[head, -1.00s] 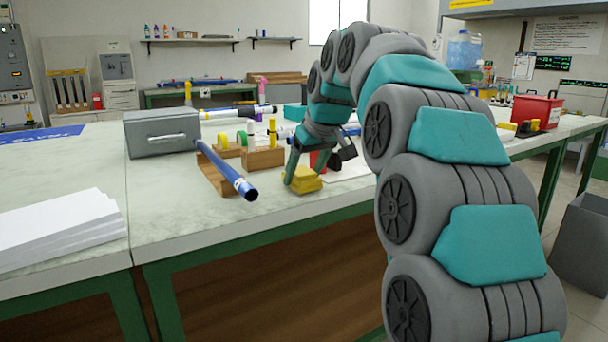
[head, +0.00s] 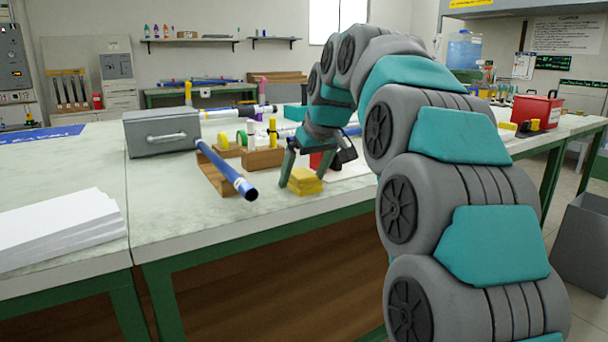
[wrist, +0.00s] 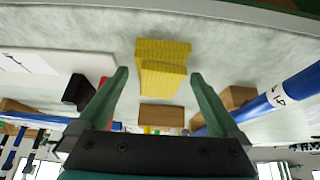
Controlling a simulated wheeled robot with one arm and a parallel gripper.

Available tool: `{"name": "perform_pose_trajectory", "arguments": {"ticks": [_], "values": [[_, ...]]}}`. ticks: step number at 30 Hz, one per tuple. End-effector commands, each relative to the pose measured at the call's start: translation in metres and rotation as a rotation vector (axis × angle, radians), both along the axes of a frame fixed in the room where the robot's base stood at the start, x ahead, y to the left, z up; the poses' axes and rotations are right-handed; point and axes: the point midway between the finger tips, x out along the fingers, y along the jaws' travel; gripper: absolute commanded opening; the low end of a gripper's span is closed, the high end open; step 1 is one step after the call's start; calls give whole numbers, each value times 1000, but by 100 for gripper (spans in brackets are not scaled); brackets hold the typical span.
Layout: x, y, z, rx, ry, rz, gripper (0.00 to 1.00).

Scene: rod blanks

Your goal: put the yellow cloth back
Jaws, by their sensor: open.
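The yellow cloth (head: 305,182) is a folded stack lying on the workbench near its front edge. It also shows in the wrist view (wrist: 163,70), just beyond and between the fingertips. My gripper (head: 303,180) is open, with one green finger on each side of the cloth in the head view. In the wrist view the fingers (wrist: 158,75) are spread wide with a clear gap to the cloth on both sides. Nothing is held.
A blue rod (head: 228,171) rests on a wooden support (head: 216,176) left of the cloth. A wooden block (head: 262,158) stands behind. A grey metal box (head: 160,148) and white paper (head: 58,232) lie further left. A red box (head: 537,112) stands at right.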

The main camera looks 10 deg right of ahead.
Motion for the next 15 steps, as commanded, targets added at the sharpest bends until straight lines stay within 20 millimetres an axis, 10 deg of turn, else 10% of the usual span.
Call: {"name": "perform_pose_trajectory", "arguments": {"ticks": [15], "values": [[-41,-13,77,0,-5,-1,100]]}}
